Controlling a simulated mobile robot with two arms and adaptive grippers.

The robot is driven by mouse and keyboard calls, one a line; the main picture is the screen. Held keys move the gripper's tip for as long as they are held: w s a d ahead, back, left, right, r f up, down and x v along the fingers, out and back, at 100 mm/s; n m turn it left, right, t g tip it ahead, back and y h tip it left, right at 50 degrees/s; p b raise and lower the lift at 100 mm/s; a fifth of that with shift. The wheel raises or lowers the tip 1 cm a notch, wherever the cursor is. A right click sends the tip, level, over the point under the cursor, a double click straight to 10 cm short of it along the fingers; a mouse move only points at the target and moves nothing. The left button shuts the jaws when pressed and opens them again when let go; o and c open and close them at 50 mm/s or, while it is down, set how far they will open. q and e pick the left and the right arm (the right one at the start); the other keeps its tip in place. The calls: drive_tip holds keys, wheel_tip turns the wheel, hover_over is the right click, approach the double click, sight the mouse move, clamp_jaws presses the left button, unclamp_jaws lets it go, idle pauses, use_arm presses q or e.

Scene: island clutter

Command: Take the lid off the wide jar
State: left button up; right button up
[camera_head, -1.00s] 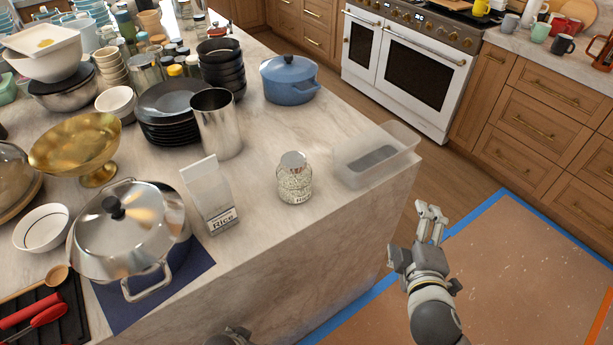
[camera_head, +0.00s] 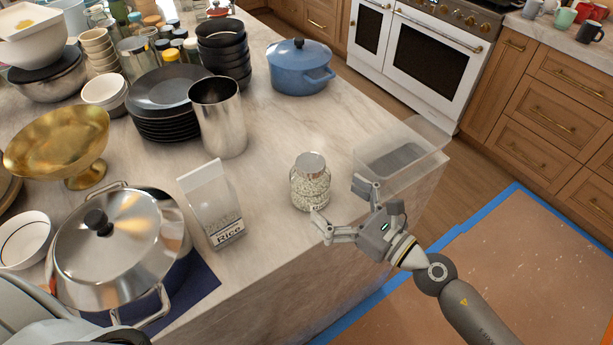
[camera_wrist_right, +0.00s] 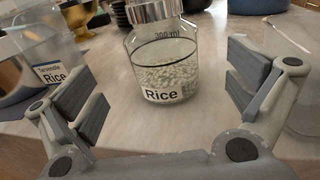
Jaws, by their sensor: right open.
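The wide jar (camera_head: 310,186) is clear glass with rice in it and stands upright near the front edge of the island. Its silver lid (camera_head: 310,164) is on top. In the right wrist view the jar (camera_wrist_right: 163,75) carries a Rice label, and its lid (camera_wrist_right: 153,10) is partly cut off at the top edge. My right gripper (camera_head: 338,207) is open and empty in front of the jar, its fingers spread to either side and apart from it. In the head view, my left gripper cannot be made out; only grey arm parts show at the lower left.
A tall rice container (camera_head: 212,205) stands left of the jar. A clear empty bin (camera_head: 432,150) is close by on the right. A steel cylinder (camera_head: 222,125), black plates (camera_head: 165,95), a blue pot (camera_head: 300,72) and a large lidded pot (camera_head: 115,245) stand around. The counter behind the jar is clear.

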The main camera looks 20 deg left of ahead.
sight(309, 177)
drive_tip(key=shift+w+a+r, duration=0.15)
drive_tip(key=shift+w+a, duration=0.15)
drive_tip(key=shift+a, duration=0.2)
drive_tip(key=shift+w+a+r, duration=0.15)
drive_tip(key=shift+w+a, duration=0.1)
drive_tip(key=shift+a, duration=0.2)
drive_tip(key=shift+f+p+x, duration=0.1)
drive_tip(key=shift+p+x, duration=0.2)
drive_tip(key=shift+x, duration=1.15)
drive_tip(key=shift+f+p+x, duration=0.15)
drive_tip(key=shift+p+x, duration=0.1)
drive_tip(key=shift+x, duration=1.2)
drive_tip(key=shift+w+r, duration=0.1)
drive_tip(key=c, duration=1.2)
use_arm(q)
drive_tip(key=shift+s+d+r, duration=0.1)
drive_tip(key=shift+d+r, duration=0.15)
drive_tip(key=shift+r, duration=0.6)
drive_tip(key=shift+r, duration=0.1)
use_arm(e)
drive_tip(key=shift+r, duration=0.15)
